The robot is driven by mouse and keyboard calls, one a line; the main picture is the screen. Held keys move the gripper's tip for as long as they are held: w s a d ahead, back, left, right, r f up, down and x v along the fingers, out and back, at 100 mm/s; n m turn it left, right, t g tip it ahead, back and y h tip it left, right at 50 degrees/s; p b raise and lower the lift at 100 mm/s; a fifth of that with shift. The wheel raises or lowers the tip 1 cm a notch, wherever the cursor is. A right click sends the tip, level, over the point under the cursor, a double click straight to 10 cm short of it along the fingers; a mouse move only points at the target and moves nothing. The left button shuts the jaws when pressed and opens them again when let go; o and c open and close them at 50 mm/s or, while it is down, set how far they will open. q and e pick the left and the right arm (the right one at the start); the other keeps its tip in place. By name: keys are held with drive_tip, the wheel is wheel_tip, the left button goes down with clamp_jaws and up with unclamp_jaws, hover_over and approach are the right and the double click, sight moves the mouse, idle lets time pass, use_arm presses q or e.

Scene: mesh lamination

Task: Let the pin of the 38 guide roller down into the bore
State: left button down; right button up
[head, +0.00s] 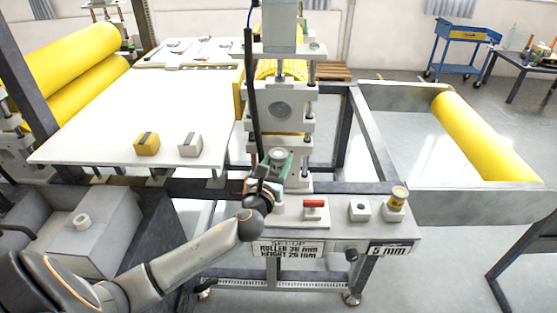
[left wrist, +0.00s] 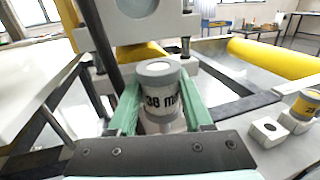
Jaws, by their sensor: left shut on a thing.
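The 38 guide roller (left wrist: 160,97) is a grey-and-white cylinder marked "38 mm", upright between the green fingers of my left gripper (left wrist: 157,105) in the left wrist view. In the head view my left gripper (head: 277,163) is shut on it in front of the machine's upright frame, over the machine's front deck. The roller's grey top (head: 277,154) shows there. Its pin and the bore are hidden beneath the roller and fingers, so I cannot tell whether the pin is in the bore. My right gripper is not in view.
A yellow block (head: 147,145) and a grey block (head: 190,146) lie on the white table (head: 90,130). A dark post (head: 252,90) stands close left.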

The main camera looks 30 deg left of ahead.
use_arm(q)
drive_tip(key=shift+f+b, duration=2.35)
drive_tip(key=shift+f, duration=0.55)
drive_tip(key=shift+p, duration=0.55)
drive_tip(key=shift+f+b, duration=2.15)
drive_tip(key=shift+f, duration=0.4)
drive_tip(key=shift+c, duration=1.2)
unclamp_jaws()
drive_tip(key=shift+s, duration=0.1)
drive_tip(key=v, duration=1.2)
drive_tip(key=shift+s, duration=0.2)
drive_tip(key=shift+d, duration=0.1)
